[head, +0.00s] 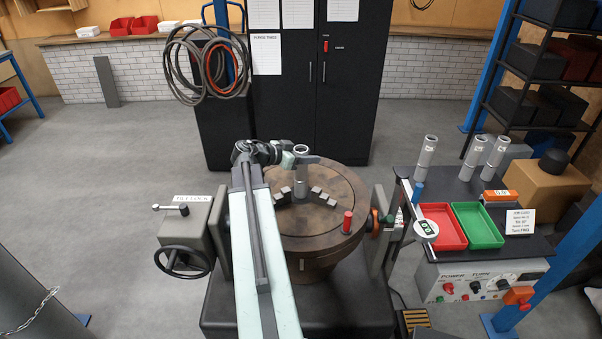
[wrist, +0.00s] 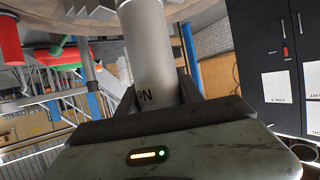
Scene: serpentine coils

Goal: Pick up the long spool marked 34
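A grey cylindrical spool (head: 300,187) stands upright at the middle of the brown round table, between the chuck jaws. My gripper (head: 301,161) is around its upper part. In the wrist view the spool (wrist: 152,50) runs up between the two dark fingers of my gripper (wrist: 158,98), which appear to press on both its sides. Dark letters show partly on it near the fingers; no 34 can be read. Three more tall grey spools stand on the right bench: one on the left (head: 427,157), one in the middle (head: 474,158), one on the right (head: 495,158). Their marks are unreadable.
The round table (head: 335,235) carries metal jaws (head: 322,196) and a red-topped peg (head: 347,222) near its edge. The right bench holds a red tray (head: 441,227), a green tray (head: 477,226) and a blue-capped piece (head: 418,192). A black cabinet (head: 345,90) stands behind.

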